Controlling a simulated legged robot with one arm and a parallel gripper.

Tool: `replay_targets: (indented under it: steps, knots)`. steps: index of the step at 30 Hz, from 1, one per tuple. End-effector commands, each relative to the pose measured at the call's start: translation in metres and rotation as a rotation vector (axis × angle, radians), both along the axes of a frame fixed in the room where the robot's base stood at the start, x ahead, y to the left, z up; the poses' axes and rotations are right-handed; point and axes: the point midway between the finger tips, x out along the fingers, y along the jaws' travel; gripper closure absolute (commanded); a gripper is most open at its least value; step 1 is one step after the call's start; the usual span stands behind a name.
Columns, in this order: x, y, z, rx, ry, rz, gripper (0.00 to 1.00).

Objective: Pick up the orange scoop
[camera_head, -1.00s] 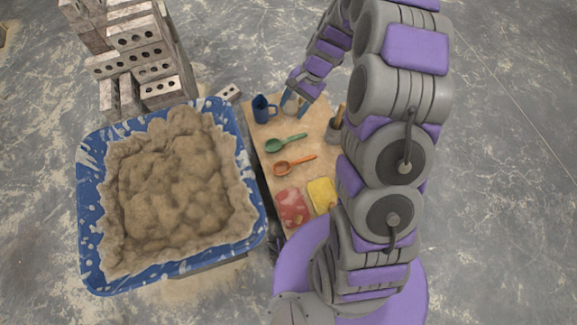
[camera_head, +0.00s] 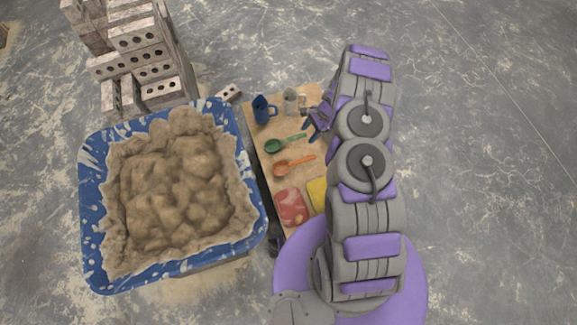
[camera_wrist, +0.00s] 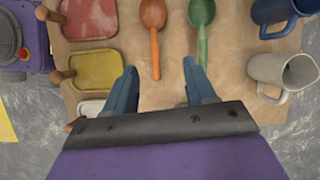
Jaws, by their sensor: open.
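The orange scoop (camera_head: 291,165) lies on the wooden board between the green scoop and the red float in the head view. In the wrist view the orange scoop (camera_wrist: 153,30) is ahead of my fingers, its bowl at the top edge and its handle pointing toward the gap between them. My gripper (camera_wrist: 161,84) is open and empty, above the board. In the head view my gripper (camera_head: 316,125) is at the board's right side, to the upper right of the orange scoop, apart from it.
The green scoop (camera_head: 283,145) lies close beside the orange one. A blue jug (camera_head: 262,109) and a cream jug (camera_head: 292,101) stand on the board (camera_head: 290,186). Red (camera_head: 291,207) and yellow (camera_head: 317,192) tools lie nearer me. A blue mortar tub (camera_head: 92,205) and bricks (camera_head: 140,50) are left.

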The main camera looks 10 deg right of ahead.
Motion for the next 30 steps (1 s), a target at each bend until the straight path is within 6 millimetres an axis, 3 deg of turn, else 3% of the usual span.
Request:
replay_targets:
  steps: [4, 12, 30]
  knots:
    - [-0.006, -0.014, -0.032, -0.024, 0.022, -0.058, 0.45]
    - [-0.013, -0.025, -0.058, -0.043, 0.038, -0.107, 0.45]
    - [-0.021, 0.013, -0.157, -0.044, 0.040, -0.106, 0.45]
